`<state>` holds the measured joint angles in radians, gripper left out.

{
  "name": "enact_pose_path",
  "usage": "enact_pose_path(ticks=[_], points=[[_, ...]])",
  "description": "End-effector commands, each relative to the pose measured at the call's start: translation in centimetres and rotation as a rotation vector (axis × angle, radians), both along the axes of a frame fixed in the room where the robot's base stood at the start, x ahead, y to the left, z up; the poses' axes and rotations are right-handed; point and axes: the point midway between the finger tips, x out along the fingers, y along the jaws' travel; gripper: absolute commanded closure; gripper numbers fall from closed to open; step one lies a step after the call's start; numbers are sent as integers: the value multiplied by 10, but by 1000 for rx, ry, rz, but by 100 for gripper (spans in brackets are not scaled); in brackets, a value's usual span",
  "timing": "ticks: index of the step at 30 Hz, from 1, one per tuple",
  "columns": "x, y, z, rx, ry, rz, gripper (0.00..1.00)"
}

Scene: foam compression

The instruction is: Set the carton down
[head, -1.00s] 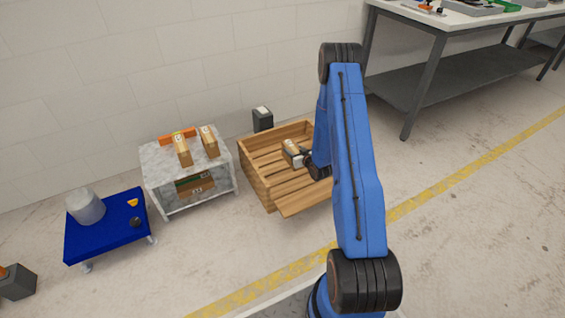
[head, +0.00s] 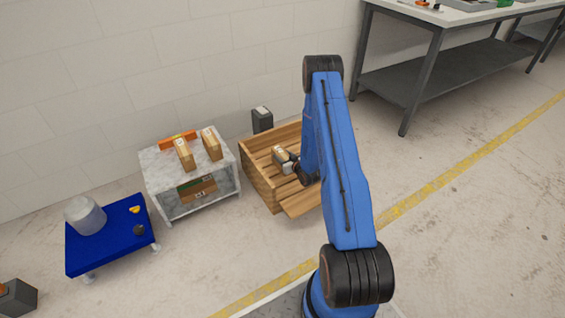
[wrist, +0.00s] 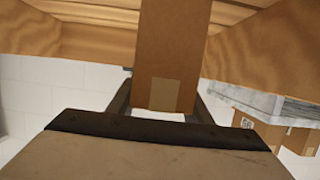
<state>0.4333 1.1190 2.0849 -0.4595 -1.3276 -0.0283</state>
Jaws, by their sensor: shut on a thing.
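My gripper (head: 291,163) is shut on a small brown carton (head: 281,159) over the inside of the wooden crate (head: 262,184). In the wrist view the carton (wrist: 172,55) stands between the two fingers of the gripper (wrist: 160,108), with a paler patch on its near face. The wooden crate walls (wrist: 262,45) show on both sides of the carton there. I cannot tell whether the carton touches the crate's slatted floor.
A marble-topped stand (head: 158,155) left of the crate bears two cartons and an orange block (head: 177,140). A blue table (head: 110,245) with a grey cylinder (head: 85,215) stands further left. A dark box (head: 262,122) stands behind the crate. A workbench (head: 440,40) is at the right.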

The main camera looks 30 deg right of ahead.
Motion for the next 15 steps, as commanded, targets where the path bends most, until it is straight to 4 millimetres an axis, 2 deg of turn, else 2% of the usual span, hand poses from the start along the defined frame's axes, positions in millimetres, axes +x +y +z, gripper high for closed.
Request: enact_pose_path(ticks=[9, 15], points=[[0, 0, -32, 0, 1, 0, 93], [0, 0, -41, -1, -1, 0, 93]])
